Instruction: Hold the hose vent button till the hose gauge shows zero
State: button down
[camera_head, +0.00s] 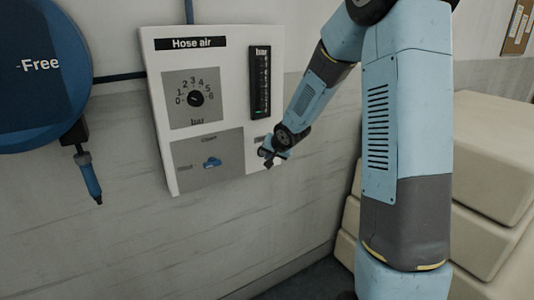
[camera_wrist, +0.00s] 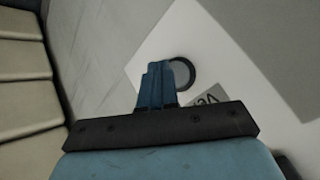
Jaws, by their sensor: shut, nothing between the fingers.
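The white Hose air panel (camera_head: 218,52) hangs on the wall. Its upright bar gauge (camera_head: 260,82) is black, with a small green mark near the bottom; the exact reading is too small to tell. In the wrist view a round grey button (camera_wrist: 181,73) with a dark ring sits on the white panel beside a grey label (camera_wrist: 208,98). My gripper (camera_wrist: 158,70) is shut and empty, its blue fingertips overlapping the button's left side. I cannot tell whether they touch it. In the head view my gripper (camera_head: 268,160) is at the panel's lower right and hides the button.
The panel also has a round dial (camera_head: 195,98) marked in bar and a blue valve handle (camera_head: 212,162). A blue hose reel (camera_head: 38,85) with a hanging nozzle (camera_head: 88,178) is at left. Pale stacked blocks (camera_head: 490,150) stand at right, close to my arm.

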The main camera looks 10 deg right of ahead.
jog(key=shift+s, duration=0.1)
jog(key=s, duration=0.1)
jog(key=s+d, duration=0.1)
jog(key=s, duration=0.2)
jog(key=shift+s+d, duration=0.25)
jog(key=shift+s, duration=0.1)
dwell(0.3)
jog(key=s+d+r+n+g+h, duration=0.1)
jog(key=s+r+n+h, duration=0.1)
jog(key=s+r, duration=0.8)
jog(key=s+d+r+n+g+h, duration=0.15)
jog(key=s+r, duration=0.55)
jog(key=s, duration=0.7)
jog(key=s+a+r+n+y, duration=0.1)
jog(key=s, duration=1)
jog(key=shift+a+y, duration=0.35)
jog(key=shift+w+a+n+g, duration=0.1)
jog(key=shift+n+g, duration=0.15)
